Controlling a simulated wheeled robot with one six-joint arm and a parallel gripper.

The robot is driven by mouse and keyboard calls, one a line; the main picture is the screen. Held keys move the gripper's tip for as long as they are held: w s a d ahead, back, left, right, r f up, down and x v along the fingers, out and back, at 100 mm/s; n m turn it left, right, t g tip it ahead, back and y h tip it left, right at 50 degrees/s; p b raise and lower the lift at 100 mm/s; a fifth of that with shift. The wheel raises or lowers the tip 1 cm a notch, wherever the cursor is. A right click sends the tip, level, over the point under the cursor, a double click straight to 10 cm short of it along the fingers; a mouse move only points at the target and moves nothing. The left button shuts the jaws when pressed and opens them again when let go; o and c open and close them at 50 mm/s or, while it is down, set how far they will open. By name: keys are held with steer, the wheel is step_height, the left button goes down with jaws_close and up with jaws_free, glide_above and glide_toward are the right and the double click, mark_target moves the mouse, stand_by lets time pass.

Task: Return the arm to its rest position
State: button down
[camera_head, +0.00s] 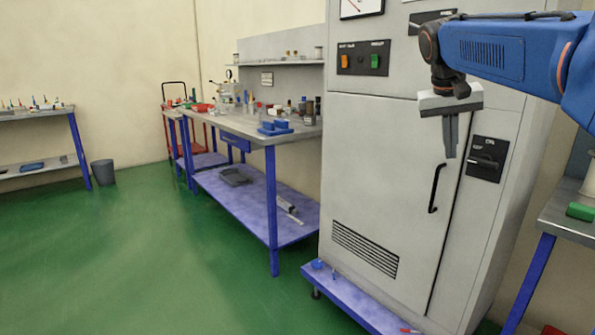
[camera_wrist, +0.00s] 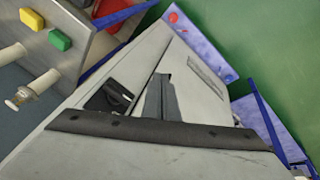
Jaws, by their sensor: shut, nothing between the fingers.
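My gripper (camera_head: 451,155) hangs downward from my blue arm (camera_head: 500,52) in the head view, in front of the upper door of a tall grey cabinet (camera_head: 385,200). Its two grey fingers are together, with nothing between them. In the wrist view the shut fingers (camera_wrist: 162,95) point away from the camera, over the cabinet's front. I cannot tell how far the fingertips are from the door.
A black door handle (camera_head: 436,188) and a black latch panel (camera_head: 487,158) are close by. A bench (camera_head: 572,208) edge with a green item (camera_head: 580,212) stands at right. A cluttered workbench (camera_head: 262,133) stands left of the cabinet. The green floor (camera_head: 150,250) at left is clear.

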steer(key=s+a+f+n+t+y, duration=0.1)
steer(key=s+a+f, duration=0.3)
steer(key=s+f, duration=1)
steer(key=s+a+f+n+t+y, duration=0.1)
steer(key=s+a+f, duration=0.3)
steer(key=s+f, duration=1.1)
steer(key=shift+s+a+n+t+y, duration=0.15)
steer(key=shift+s+n+t+y, duration=0.15)
steer(key=shift+s+n+y, duration=0.45)
steer(key=shift+w, duration=0.15)
